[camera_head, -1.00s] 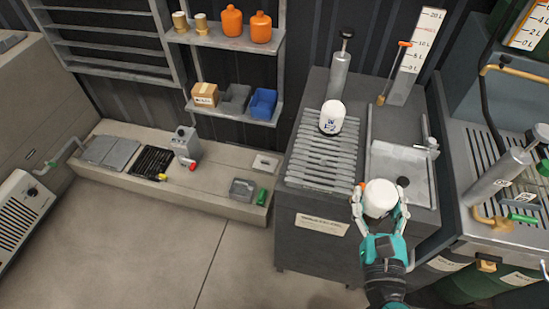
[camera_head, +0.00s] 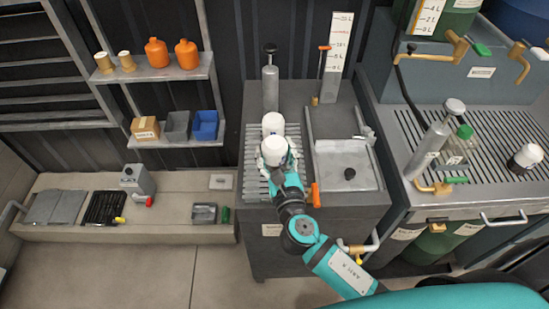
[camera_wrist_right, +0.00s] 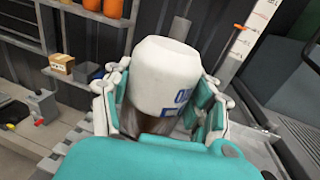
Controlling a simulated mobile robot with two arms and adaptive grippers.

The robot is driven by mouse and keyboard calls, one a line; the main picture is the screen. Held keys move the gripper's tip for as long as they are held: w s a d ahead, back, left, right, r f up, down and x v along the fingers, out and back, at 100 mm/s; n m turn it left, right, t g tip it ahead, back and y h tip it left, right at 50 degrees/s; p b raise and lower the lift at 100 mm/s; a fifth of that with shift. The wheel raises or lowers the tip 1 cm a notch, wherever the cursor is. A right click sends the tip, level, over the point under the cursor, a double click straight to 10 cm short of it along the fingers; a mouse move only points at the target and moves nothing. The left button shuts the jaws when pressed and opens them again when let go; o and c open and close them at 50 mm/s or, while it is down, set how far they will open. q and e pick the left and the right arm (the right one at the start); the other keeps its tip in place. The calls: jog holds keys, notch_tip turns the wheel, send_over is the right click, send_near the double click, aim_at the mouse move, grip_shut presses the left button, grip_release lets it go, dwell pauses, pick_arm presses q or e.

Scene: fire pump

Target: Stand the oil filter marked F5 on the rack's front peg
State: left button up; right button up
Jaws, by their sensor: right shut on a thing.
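My right gripper (camera_head: 276,162) is shut on a white oil filter (camera_head: 275,150) and holds it over the grey slatted rack (camera_head: 254,188). In the right wrist view the held filter (camera_wrist_right: 165,78) has a white top and dark lower part and leans slightly. Its blue lettering is partly hidden by the fingers, so I cannot read the full mark. A second white filter (camera_head: 273,122) stands on the rack just behind the held one, partly covered by it. The front peg is hidden by my gripper and arm; I cannot tell whether the held filter touches it. My left gripper is out of view.
A grey hand pump (camera_head: 270,88) stands behind the rack. A shallow sink tray (camera_head: 345,172) lies to the right, with an orange-handled tool (camera_head: 316,195) near its front left. Another white-topped filter (camera_head: 527,156) stands on the grated bench at far right.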

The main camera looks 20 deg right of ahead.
aim_at(275, 163)
jog(key=shift+w+f+b, duration=0.1)
jog(key=shift+f+b, duration=0.4)
jog(key=shift+f, duration=1.25)
jog(key=shift+f, duration=0.15)
jog(key=o, duration=1.5)
jog(key=shift+s, duration=0.25)
jog(key=s+a+b, duration=0.1)
jog(key=s+b, duration=0.1)
jog(key=s, duration=0.9)
jog(key=shift+s+r+b, duration=0.2)
jog(key=shift+s+b, duration=0.1)
jog(key=shift+b, duration=0.1)
